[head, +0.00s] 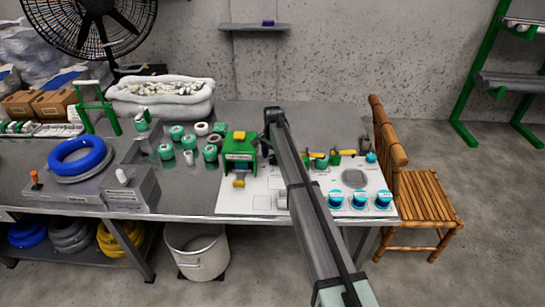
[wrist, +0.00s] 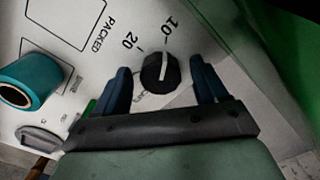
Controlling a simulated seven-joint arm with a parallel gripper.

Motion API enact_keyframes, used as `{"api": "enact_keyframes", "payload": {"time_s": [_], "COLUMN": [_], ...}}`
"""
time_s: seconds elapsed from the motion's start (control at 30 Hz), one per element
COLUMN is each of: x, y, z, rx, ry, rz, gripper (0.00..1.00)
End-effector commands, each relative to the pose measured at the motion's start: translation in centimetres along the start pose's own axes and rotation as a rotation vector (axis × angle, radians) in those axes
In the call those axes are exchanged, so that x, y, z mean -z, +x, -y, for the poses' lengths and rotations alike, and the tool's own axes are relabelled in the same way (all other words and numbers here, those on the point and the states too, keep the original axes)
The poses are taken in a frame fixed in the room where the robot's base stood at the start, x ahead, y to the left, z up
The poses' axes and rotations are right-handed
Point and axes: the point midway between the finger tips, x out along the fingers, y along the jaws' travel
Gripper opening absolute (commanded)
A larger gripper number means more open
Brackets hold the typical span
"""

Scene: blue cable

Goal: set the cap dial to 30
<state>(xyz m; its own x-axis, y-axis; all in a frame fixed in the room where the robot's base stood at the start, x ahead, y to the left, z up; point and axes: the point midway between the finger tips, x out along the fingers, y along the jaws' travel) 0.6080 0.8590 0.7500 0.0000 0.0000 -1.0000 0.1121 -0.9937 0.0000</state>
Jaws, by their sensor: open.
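The cap dial (wrist: 151,82) is a round black knob with a white pointer line, on a white panel in the wrist view. Its pointer is turned toward the printed 10, up and slightly right. A 20 is printed to the left of the 10; no 30 can be read. My gripper (wrist: 160,66) is open, with one dark blue finger on each side of the dial. A gap shows between each finger and the knob. In the head view my arm hides the dial and the gripper.
A teal spool (wrist: 28,78) lies left of the dial, near a printed PACKED box. In the head view, the white board (head: 232,203) carries a green machine (head: 239,146) on the left and blue spools (head: 359,199) on the right. A wooden chair (head: 425,197) stands right of the bench.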

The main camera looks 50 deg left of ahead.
Motion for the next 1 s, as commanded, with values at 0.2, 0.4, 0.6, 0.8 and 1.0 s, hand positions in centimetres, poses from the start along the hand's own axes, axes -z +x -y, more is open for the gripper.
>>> {"api": "enact_keyframes", "payload": {"time_s": [0.2,0.4,0.6,0.8,1.0], "x": [0.00,0.00,0.00,0.00,0.00], "y": [-0.03,-0.04,-0.04,-0.05,-0.05], "z": [0.00,0.00,0.00,0.00,-0.03], "rx": [0.000,0.000,0.000,0.000,0.000], "ry": [0.000,0.000,0.000,-0.011,-0.076], "rz": [0.000,0.000,0.000,0.000,0.000], "gripper": [0.56,0.37,0.18,0.16,0.16]}}
